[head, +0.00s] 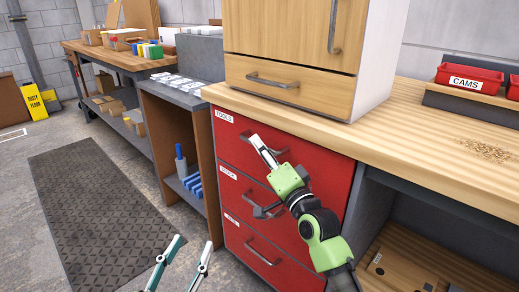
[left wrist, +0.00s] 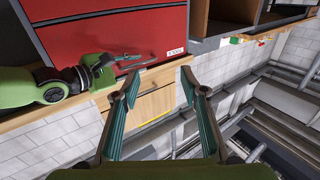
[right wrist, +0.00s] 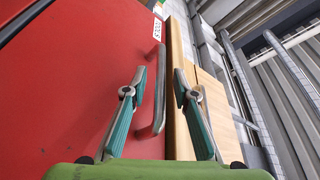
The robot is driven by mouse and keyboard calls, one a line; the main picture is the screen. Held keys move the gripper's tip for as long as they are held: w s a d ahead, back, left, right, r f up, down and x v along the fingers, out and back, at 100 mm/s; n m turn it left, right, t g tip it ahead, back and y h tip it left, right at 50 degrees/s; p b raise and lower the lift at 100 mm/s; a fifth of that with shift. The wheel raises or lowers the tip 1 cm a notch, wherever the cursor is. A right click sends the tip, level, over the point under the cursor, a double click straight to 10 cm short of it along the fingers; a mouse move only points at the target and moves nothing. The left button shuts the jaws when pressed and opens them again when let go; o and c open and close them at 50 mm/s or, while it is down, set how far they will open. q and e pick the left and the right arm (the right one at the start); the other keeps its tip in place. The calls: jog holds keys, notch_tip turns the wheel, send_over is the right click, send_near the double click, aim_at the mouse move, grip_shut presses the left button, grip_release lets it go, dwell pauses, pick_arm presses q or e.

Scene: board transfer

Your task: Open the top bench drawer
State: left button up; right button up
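The red drawer unit stands under the wooden bench top. Its top drawer (head: 314,158), labelled TOOLS, looks shut and flush with the front. The top drawer's grey bar handle (right wrist: 158,90) lies between the fingers of my right gripper (right wrist: 160,78) in the right wrist view; I cannot tell whether they touch it. My right gripper (head: 257,143) is open and partly covers the handle in the head view. My left gripper (head: 193,243) is open and empty, low in front of the drawers. It also shows open in the left wrist view (left wrist: 160,74).
A wooden cabinet (head: 290,45) stands on the bench top (head: 420,130), above the drawers. Two lower red drawers with handles sit below. A grey shelf unit (head: 185,95) stands to the left. Floor around the dark mat (head: 95,205) is clear.

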pick_arm(q)
jog(key=shift+r+t, duration=0.4)
jog(key=shift+r, duration=0.35)
pick_arm(e)
jog(key=shift+w+a+r, duration=0.15)
jog(key=shift+w+a, duration=0.1)
jog(key=shift+w, duration=0.3)
grip_shut()
